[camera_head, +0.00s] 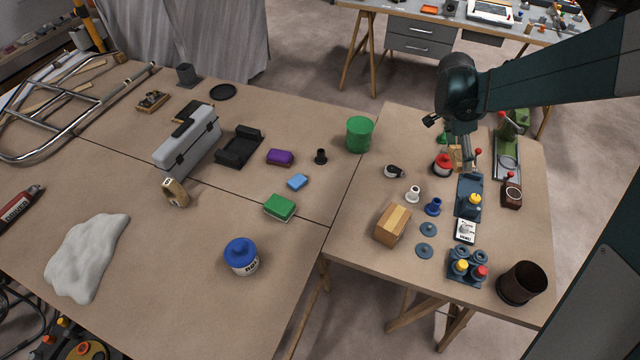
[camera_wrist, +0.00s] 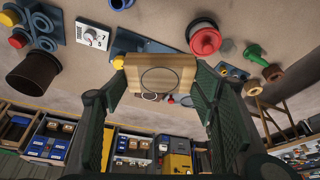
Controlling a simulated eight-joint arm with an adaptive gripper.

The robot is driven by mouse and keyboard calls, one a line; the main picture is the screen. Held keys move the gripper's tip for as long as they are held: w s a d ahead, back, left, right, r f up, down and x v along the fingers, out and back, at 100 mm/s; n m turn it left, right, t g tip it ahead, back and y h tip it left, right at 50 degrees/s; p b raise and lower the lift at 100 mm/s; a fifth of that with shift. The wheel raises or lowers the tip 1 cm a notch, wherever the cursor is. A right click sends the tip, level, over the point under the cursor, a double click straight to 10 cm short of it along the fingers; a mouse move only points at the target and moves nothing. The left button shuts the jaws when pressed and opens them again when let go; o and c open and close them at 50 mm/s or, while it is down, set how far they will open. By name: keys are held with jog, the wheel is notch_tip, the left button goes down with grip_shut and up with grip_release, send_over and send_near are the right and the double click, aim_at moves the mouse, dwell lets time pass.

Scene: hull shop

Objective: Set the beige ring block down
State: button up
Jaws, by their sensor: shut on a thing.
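The beige ring block (camera_wrist: 155,76) is between my gripper's fingers (camera_wrist: 159,85) in the wrist view, with a dark ring outline on its face. My gripper is shut on it. In the head view my gripper (camera_head: 463,157) is over the right table, and a small part of the beige block (camera_head: 455,153) shows beside the fingers. The arm hides most of the block there. I cannot tell from these views whether the block touches the table.
A red-topped round piece (camera_head: 443,164) is close to the left of my gripper. A dark blue plate (camera_head: 466,203) with a yellow knob is in front. A cardboard box (camera_head: 393,225) and several small parts stand nearer the front.

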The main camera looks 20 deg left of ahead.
jog(key=s+a+n+t+y, duration=0.1)
jog(key=s+a+n, duration=0.15)
jog(key=a, duration=1.05)
jog(key=s+a+n, duration=0.2)
jog(key=s+a, duration=0.1)
jog(key=a, duration=1)
jog(key=s+a+n+t+y, duration=0.1)
jog(key=s+a+n, duration=0.15)
jog(key=a, duration=1.05)
jog(key=s+a+n+y, duration=0.1)
jog(key=s+a+n, duration=0.2)
jog(key=s+a, duration=1.05)
jog(key=s+a+n+y, duration=0.1)
jog(key=s+a+n, duration=0.2)
jog(key=s+a, duration=1.05)
jog(key=w+a+f, duration=0.2)
jog(key=a+f, duration=0.1)
jog(key=f, duration=0.2)
jog(key=shift+n+t+p, duration=0.3)
jog(key=shift+t, duration=0.1)
jog(key=shift+f, duration=0.15)
jog(key=shift+f+b, duration=0.45)
jog(key=shift+f, duration=2.6)
jog(key=shift+f, duration=0.1)
